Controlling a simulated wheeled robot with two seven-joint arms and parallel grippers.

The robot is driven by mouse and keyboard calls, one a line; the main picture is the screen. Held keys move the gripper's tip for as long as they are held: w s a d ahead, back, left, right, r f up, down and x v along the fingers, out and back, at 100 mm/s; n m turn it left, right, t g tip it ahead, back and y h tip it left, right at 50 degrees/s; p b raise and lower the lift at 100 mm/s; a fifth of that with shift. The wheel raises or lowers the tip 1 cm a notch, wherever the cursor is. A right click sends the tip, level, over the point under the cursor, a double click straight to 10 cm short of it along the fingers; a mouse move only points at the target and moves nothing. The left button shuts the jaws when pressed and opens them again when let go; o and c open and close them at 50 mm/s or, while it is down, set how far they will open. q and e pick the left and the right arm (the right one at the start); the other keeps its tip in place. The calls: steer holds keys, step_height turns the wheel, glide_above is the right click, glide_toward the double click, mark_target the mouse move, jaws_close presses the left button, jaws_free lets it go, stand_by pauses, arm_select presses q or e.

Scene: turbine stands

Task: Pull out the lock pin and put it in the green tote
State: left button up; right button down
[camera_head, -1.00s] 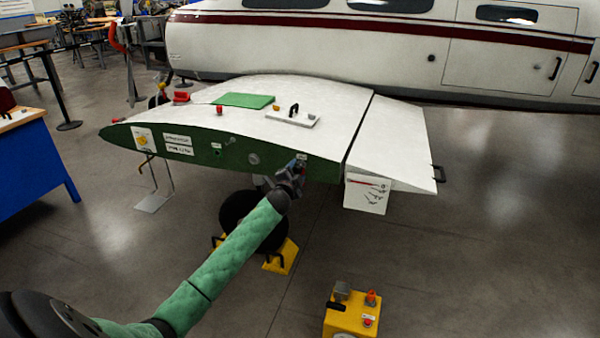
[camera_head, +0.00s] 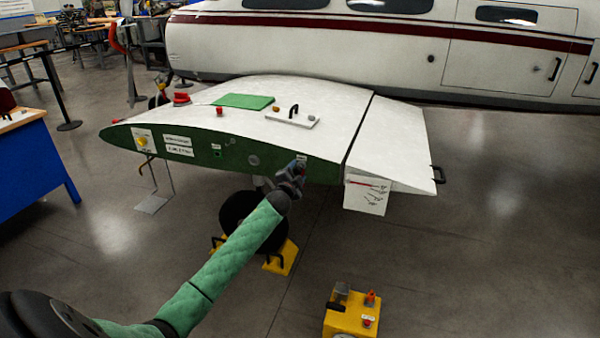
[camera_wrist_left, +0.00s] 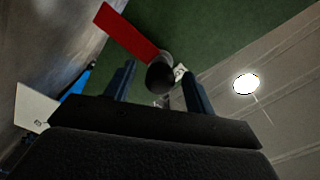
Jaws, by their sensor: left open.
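The lock pin (camera_wrist_left: 160,78) appears in the left wrist view as a dark round knob on a grey shaft, with a red strip (camera_wrist_left: 127,32) beside it. It stands out from a dark green panel. My left gripper (camera_wrist_left: 158,82) is open, with one finger on each side of the knob; I cannot tell whether they touch it. In the head view my left gripper (camera_head: 298,168) is at the right part of the green side panel (camera_head: 235,155) of the wing section and covers the pin. I see no green tote. My right gripper is not in view.
The white wing section (camera_head: 330,98) carries a flat green pad (camera_head: 243,101) and small fittings. A white placard (camera_head: 366,195) hangs below it. A yellow box (camera_head: 352,318) stands on the floor, with a blue bench (camera_head: 40,165) at left. Floor at right is clear.

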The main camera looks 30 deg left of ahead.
arm_select(q)
steer(key=shift+c, duration=0.2)
jaws_close()
steer(key=shift+s+d, duration=0.15)
steer(key=shift+s, duration=0.5)
steer(key=shift+s+d+p, duration=0.1)
steer(key=shift+s+p, duration=0.2)
steer(key=shift+p, duration=0.1)
steer(key=p+v, duration=0.2)
steer(key=v, duration=0.4)
steer(key=shift+s, duration=0.3)
stand_by(0.6)
